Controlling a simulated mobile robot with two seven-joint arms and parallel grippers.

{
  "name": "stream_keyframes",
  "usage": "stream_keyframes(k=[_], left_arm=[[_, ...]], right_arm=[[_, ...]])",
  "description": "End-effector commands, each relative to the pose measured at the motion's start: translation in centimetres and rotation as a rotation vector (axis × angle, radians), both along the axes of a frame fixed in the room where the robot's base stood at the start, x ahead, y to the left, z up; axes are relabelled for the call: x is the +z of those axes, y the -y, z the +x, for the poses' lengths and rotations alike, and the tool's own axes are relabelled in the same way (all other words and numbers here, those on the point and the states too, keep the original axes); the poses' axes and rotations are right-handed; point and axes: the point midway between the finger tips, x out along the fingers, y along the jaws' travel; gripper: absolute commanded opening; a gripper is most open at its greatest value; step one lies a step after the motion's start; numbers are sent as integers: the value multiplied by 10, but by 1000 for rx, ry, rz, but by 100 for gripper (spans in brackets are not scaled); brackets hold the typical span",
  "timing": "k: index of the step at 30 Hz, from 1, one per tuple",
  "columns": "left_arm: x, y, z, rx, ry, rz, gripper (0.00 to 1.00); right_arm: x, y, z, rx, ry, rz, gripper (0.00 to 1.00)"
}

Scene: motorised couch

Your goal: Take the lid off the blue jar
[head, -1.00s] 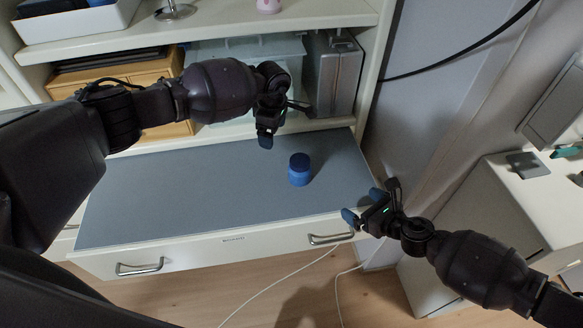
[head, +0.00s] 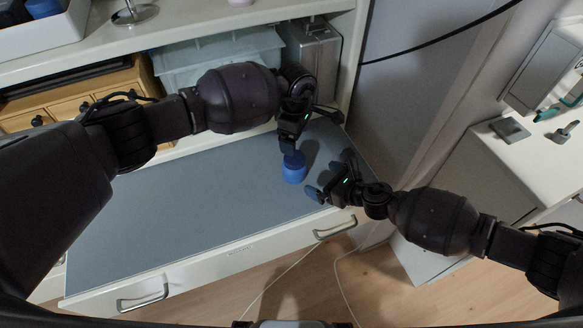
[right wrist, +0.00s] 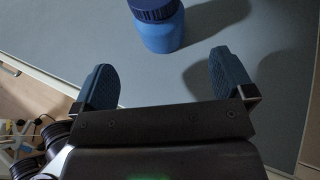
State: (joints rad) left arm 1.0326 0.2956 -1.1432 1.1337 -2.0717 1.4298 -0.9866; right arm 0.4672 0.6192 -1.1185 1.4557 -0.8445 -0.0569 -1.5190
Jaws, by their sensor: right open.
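The blue jar (head: 293,174) stands upright on the grey desk surface, with its darker blue lid (head: 295,158) on top. In the right wrist view the jar body (right wrist: 160,38) and lid (right wrist: 153,10) show at the top, beyond the fingertips. My left gripper (head: 289,145) is over the jar from above, its fingertip overlapping the lid in the picture; I cannot tell whether it touches or how far its jaws are apart. My right gripper (head: 331,176) is open and empty just right of the jar, its two blue fingers (right wrist: 166,80) apart and pointing towards it.
The grey surface (head: 170,220) is clear to the left of the jar. Behind it are a shelf with a wooden drawer box (head: 75,100), a translucent bin (head: 205,60) and a grey case (head: 318,60). A white cabinet (head: 455,190) stands at the right.

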Motion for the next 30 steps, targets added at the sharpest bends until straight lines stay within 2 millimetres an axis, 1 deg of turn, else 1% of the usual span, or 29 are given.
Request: stream_keyframes(k=[3,16,21,30], left_arm=[[0,0,0,1,0,0,84],[0,0,0,1,0,0,84],[0,-1,0,1,0,0,84],[0,-1,0,1,0,0,84]], right_arm=[[-5,-13,10,-1,0,3,100],[-27,-52,44,-1,-1,3,100],[-33,-61,54,-3,0,1,100],[-37,-69,59,-1,-1,2,100]])
